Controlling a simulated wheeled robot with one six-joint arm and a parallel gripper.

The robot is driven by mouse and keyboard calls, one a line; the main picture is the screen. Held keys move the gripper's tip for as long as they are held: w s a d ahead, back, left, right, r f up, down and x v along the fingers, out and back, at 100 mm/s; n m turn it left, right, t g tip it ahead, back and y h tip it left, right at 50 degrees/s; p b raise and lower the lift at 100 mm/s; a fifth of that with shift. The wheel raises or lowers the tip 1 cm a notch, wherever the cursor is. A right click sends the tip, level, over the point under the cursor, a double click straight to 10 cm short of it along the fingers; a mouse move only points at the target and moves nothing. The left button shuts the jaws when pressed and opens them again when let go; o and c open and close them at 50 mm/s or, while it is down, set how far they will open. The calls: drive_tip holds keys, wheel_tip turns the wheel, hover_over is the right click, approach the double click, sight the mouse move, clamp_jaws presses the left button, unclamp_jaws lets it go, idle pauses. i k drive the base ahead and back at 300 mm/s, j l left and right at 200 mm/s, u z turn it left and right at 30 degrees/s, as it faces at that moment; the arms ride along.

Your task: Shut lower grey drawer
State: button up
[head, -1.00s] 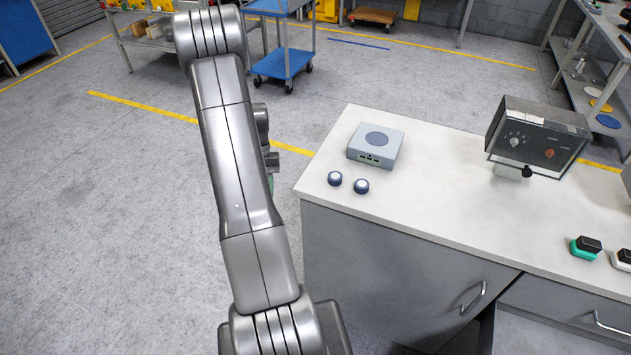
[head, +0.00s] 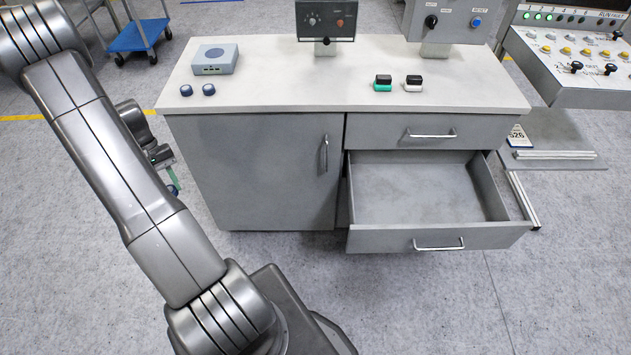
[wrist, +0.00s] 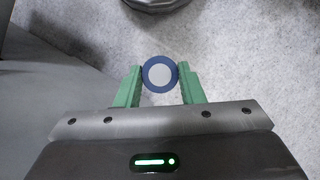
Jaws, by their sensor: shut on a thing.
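The lower grey drawer (head: 430,238) is pulled far out of the grey cabinet in the head view and looks empty inside. It has a metal bar handle (head: 438,245) on its front. The upper drawer (head: 414,136) above it is closed. My gripper (wrist: 160,76) has green fingers shut on a round blue piece with a pale top (wrist: 160,74), held over the grey floor. In the head view my gripper (head: 172,182) is left of the cabinet, well away from the drawer, partly hidden behind my arm.
The cabinet door (head: 262,170) is closed. A console (head: 570,55) stands right. Floor before the drawer is clear.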

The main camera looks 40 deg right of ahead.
sight(448, 199)
drive_tip(key=k+z, duration=0.15)
drive_tip(key=z, duration=2.75)
drive_tip(key=i+j+z, duration=0.15)
drive_tip(key=i+z, duration=0.2)
drive_tip(key=i+j+z, duration=0.4)
drive_tip(key=i+l, duration=0.1)
